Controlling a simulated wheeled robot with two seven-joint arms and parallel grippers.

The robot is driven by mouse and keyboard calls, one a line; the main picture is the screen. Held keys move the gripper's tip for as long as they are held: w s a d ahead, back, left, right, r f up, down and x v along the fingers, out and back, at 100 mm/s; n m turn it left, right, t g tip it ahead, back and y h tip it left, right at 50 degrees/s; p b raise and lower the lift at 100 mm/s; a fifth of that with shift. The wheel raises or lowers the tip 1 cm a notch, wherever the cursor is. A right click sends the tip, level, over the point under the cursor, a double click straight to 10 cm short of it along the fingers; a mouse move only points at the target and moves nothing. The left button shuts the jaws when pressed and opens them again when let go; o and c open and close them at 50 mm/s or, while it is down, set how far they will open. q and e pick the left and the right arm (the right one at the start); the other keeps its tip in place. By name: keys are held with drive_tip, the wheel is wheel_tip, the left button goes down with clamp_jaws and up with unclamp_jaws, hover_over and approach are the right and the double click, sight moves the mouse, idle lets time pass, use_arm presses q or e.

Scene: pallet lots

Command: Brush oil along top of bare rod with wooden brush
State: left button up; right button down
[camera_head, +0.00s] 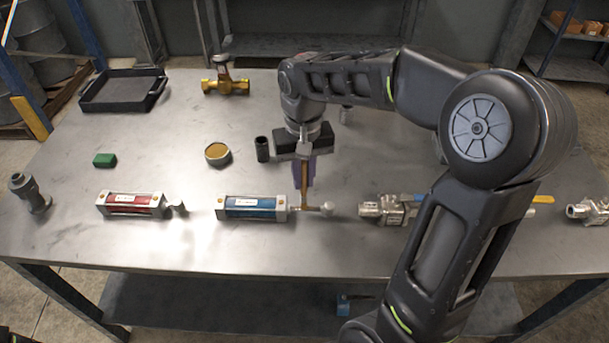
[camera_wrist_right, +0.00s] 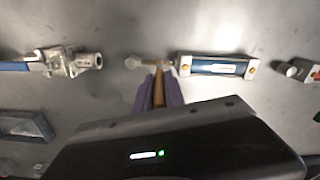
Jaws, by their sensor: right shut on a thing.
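A blue cylinder (camera_head: 250,203) with grey end caps lies near the front of the table. Its thin rod (camera_head: 313,208) sticks out to the right and ends in a round knob; it also shows in the right wrist view (camera_wrist_right: 145,64). My right gripper (camera_head: 304,180), with purple fingers, is shut on a wooden brush (camera_head: 304,200) and points down over the rod. The brush's lower end is at the rod between the end cap and the knob. In the right wrist view the brush handle (camera_wrist_right: 158,92) sits between both fingers. I cannot tell whether the bristles touch the rod.
A red cylinder (camera_head: 128,200) with a short rod lies to the left. A round tin (camera_head: 217,153), a black cup (camera_head: 262,149) and a green block (camera_head: 105,160) stand behind. A valve with a blue lever (camera_head: 388,208) lies right of the rod. A black tray (camera_head: 124,95) is at the back left.

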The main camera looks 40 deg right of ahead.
drive_tip(key=shift+a, duration=0.15)
drive_tip(key=shift+w+a, duration=0.5)
drive_tip(key=shift+a, duration=0.1)
drive_tip(key=shift+d, duration=0.15)
drive_tip(key=shift+s+d+r, duration=0.1)
drive_tip(key=shift+s+d, duration=0.3)
drive_tip(key=shift+d, duration=0.1)
drive_tip(key=shift+s+d, duration=0.1)
drive_tip(key=shift+d, duration=0.05)
drive_tip(key=shift+s+d, duration=0.1)
drive_tip(key=shift+s+d, duration=0.45)
drive_tip(key=shift+d, duration=0.15)
drive_tip(key=shift+w+a, duration=0.1)
drive_tip(key=shift+a, duration=0.05)
drive_tip(key=shift+w+a, duration=0.45)
drive_tip(key=shift+a, duration=0.15)
